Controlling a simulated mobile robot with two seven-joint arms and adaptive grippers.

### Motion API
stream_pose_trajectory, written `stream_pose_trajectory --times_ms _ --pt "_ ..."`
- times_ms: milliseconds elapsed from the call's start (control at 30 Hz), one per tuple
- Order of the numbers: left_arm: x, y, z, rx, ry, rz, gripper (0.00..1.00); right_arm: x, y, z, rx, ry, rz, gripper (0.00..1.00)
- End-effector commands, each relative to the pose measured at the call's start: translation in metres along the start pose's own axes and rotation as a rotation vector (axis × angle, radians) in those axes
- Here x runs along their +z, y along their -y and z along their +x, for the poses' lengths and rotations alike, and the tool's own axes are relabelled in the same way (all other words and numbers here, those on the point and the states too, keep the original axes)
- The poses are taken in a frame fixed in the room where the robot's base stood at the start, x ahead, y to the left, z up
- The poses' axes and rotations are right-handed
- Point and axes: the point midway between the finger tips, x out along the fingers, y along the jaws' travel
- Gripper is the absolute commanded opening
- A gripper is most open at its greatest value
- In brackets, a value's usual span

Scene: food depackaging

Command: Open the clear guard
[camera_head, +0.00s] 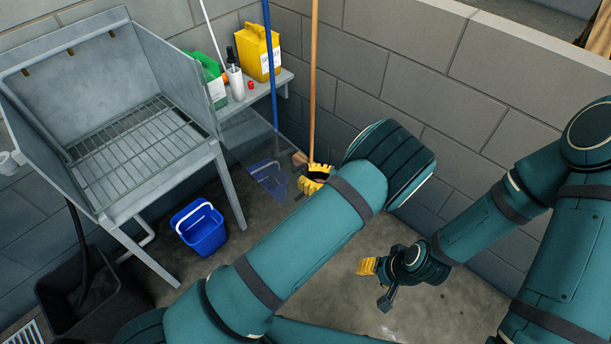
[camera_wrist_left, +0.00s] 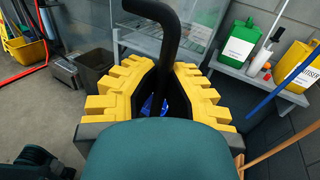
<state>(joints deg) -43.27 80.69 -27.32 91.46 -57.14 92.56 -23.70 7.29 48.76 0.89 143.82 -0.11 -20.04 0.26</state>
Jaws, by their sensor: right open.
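The clear guard (camera_head: 250,150) is a see-through panel beside the right front of the grey metal booth (camera_head: 185,60) in the head view. My left gripper (camera_head: 315,178) has yellow jagged fingers and is at the panel's outer right side, partly hidden by my left arm. In the left wrist view its fingers (camera_wrist_left: 165,75) close around a black bent handle (camera_wrist_left: 168,35), apparently touching it on both sides. What the handle joins is not fully visible. My right gripper (camera_head: 375,275) is open and empty above the floor, apart from the guard.
A blue bucket (camera_head: 198,228) stands on the floor below the booth, and another blue shape shows through the guard. A shelf (camera_head: 258,92) holds a yellow canister (camera_head: 259,52) and bottles. A blue pole and a wooden pole lean on the wall. A black bin (camera_head: 75,295) stands lower left.

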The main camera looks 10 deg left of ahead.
Motion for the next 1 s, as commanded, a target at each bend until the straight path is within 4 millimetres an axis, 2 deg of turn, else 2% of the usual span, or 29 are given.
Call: stream_pose_trajectory --times_ms 300,367,400,433,767,867,1000 --pt "-0.002 -0.001 -0.004 -0.003 -0.007 0.003 0.0 0.0 0.0 0.0 0.0 0.0 0.0 0.47" --pt "-0.002 -0.001 -0.004 -0.003 -0.008 0.003 0.21 0.0 0.0 0.0 0.0 0.0 0.0 0.47" --pt "-0.002 -0.001 -0.003 -0.003 -0.007 0.003 0.35 0.0 0.0 0.0 0.0 0.0 0.0 0.47" --pt "-0.002 -0.001 -0.003 -0.003 -0.006 0.003 0.41 0.0 0.0 0.0 0.0 0.0 0.0 0.47" --pt "-0.001 0.0 -0.003 -0.002 -0.003 0.001 0.41 0.0 0.0 0.0 0.0 0.0 0.0 0.47" --pt "-0.001 0.0 -0.01 -0.003 -0.004 -0.001 0.41 0.0 0.0 0.0 0.0 0.0 0.0 0.47" --pt "-0.001 0.0 -0.033 -0.005 -0.004 -0.002 0.41 0.0 0.0 0.0 0.0 0.0 0.0 0.47"
